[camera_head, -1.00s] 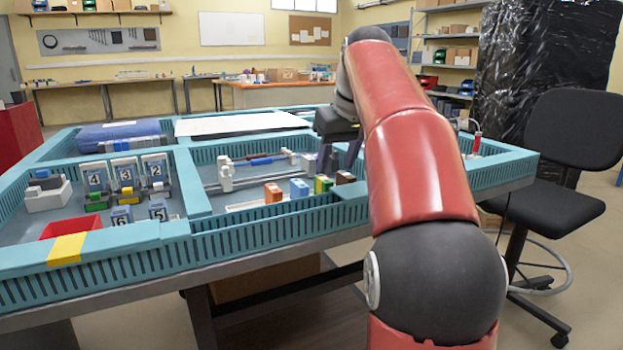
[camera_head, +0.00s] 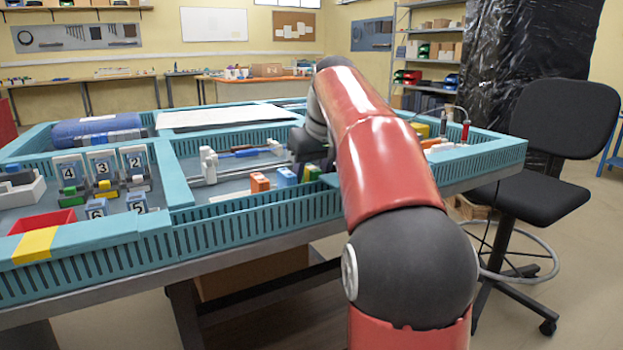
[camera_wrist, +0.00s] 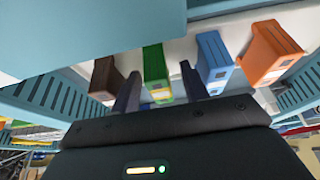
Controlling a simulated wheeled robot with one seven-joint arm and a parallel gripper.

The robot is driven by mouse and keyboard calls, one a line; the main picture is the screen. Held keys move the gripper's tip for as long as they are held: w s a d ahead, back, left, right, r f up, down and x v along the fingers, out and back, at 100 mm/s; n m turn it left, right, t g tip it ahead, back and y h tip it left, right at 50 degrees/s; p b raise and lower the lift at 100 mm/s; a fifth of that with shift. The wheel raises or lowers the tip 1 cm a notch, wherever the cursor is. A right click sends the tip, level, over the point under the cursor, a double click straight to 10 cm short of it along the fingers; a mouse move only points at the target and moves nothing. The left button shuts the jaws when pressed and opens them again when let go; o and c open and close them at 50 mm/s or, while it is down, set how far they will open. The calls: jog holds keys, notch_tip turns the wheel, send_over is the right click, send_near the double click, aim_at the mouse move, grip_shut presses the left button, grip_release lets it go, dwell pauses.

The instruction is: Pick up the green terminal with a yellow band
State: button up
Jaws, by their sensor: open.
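The green terminal (camera_wrist: 155,72) stands in a row on a white strip, between a brown terminal (camera_wrist: 104,78) and a blue terminal (camera_wrist: 213,62). A small yellow patch shows near its lower end in the wrist view. My gripper (camera_wrist: 160,70) is open, with one dark finger on each side of the green terminal. I cannot tell whether the fingers touch it. In the head view the green terminal (camera_head: 311,173) is partly covered by my arm, and the brown one is hidden.
An orange terminal (camera_wrist: 270,53) stands beyond the blue one. Teal slatted walls (camera_head: 262,219) enclose the compartment. A rail assembly (camera_head: 240,160) lies behind the row. Numbered blocks (camera_head: 103,170) and a red tray (camera_head: 42,222) are in the left compartment.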

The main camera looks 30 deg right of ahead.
grip_shut()
jog(key=shift+r, duration=0.15)
